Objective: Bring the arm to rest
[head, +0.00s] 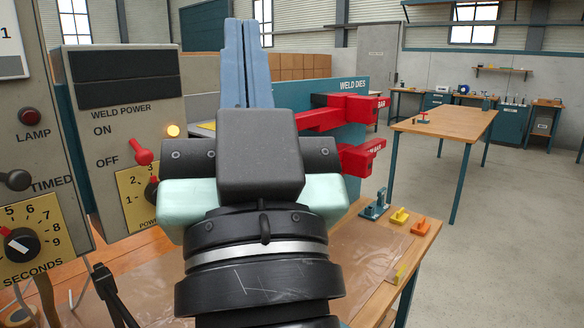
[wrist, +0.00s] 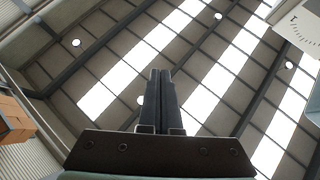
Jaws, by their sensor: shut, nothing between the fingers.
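My gripper (head: 247,30) points upward in the middle of the head view, with its two blue-grey fingers side by side. The fingers are closed together and hold nothing. In the wrist view the shut fingers (wrist: 160,75) stand dark against the ceiling beams and bright roof panels. My wrist and arm fill the lower middle of the head view and hide part of the bench and the machine behind.
A control panel (head: 128,120) with a weld power switch stands close on the left. Coloured pieces (head: 400,216) sit on the bench at right. Open floor (head: 500,240) lies further right.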

